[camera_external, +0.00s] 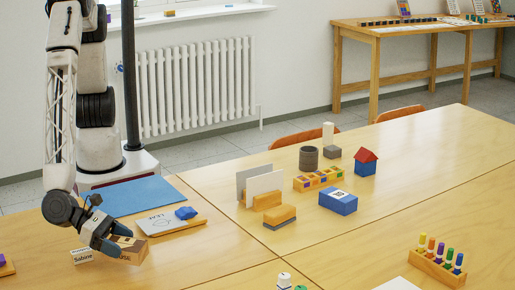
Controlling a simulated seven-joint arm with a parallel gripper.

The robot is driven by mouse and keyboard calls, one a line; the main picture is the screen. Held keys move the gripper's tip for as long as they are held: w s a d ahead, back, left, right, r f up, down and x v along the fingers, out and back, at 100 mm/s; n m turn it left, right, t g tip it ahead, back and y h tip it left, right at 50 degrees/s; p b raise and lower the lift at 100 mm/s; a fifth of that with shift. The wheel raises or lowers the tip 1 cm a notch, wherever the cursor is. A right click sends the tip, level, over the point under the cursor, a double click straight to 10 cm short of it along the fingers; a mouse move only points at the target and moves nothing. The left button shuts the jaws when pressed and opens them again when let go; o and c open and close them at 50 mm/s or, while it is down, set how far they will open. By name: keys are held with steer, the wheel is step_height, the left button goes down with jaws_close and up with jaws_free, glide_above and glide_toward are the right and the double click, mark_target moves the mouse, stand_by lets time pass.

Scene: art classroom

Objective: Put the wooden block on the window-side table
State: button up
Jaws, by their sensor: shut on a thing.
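A light wooden block (130,254) with dark print on it is at the left of the near tables. My gripper (115,248) reaches down from above and is shut on the block, hiding part of it. The block is at or just above the tabletop; I cannot tell which. A separate wooden table (385,33) stands by the wall at the back right, far from my gripper, with small things along its top. The window sill (215,12) is at the upper left, above the radiator.
A name card (82,256) stands just left of the block. A blue mat (140,196) and a board with a blue lump (170,221) lie behind and right of it. Card holders, a blue box (338,201) and a red-roofed house (365,162) stand mid-table. Orange chairs (305,137) line the far edge.

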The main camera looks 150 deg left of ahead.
mark_target(121, 258)
steer(key=shift+f, duration=1.9)
steer(key=shift+f, duration=0.6)
steer(key=o, duration=1.1)
steer(key=shift+v, duration=3.9)
